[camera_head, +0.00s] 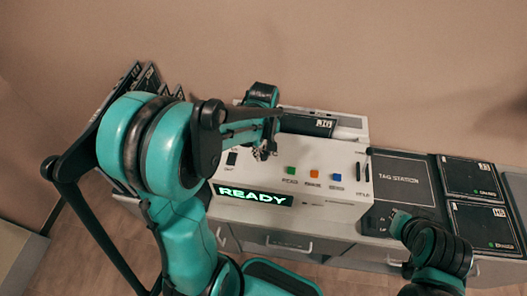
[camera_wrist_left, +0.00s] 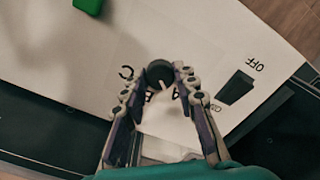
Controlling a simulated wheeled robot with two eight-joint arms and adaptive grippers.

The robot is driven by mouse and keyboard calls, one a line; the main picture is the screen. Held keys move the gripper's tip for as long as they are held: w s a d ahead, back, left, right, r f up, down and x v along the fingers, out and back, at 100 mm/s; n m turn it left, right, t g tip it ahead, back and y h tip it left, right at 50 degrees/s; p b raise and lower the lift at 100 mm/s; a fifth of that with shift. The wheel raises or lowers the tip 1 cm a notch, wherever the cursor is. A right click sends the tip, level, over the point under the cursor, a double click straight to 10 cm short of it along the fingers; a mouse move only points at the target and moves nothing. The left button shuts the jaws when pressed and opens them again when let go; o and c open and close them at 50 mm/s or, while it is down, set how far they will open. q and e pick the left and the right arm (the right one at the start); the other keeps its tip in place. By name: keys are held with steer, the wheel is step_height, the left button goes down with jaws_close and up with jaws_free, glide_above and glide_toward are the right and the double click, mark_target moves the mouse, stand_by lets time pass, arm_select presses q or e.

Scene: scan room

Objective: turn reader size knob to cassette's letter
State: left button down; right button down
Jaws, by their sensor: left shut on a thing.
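The white reader (camera_head: 345,185) stands on the counter with a lit READY display (camera_head: 252,194). In the left wrist view its round dark knob (camera_wrist_left: 159,72) sits between the fingertips of my left gripper (camera_wrist_left: 158,82), which is shut on it. The knob's white pointer line slants down and slightly right in that view. Letters show around it; C is at the left, and the others are partly covered by the fingers. In the head view my left gripper (camera_head: 264,151) hides the knob. A black cassette (camera_head: 308,124) lies at the reader's top; its lettering is too small to read surely.
Green, orange and blue buttons (camera_head: 314,173) line the reader's top. A black switch (camera_wrist_left: 235,88) marked OFF is right of the knob. The TAG STATION pad (camera_head: 400,180) and black cassettes (camera_head: 470,178) lie at the right. My right arm is at the lower right.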

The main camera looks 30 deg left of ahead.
mark_target(263, 154)
arm_select(q)
steer(key=shift+n, duration=1.1)
steer(key=c, duration=1.2)
jaws_free()
steer(key=shift+o, duration=0.2)
step_height(263, 154, up, 12)
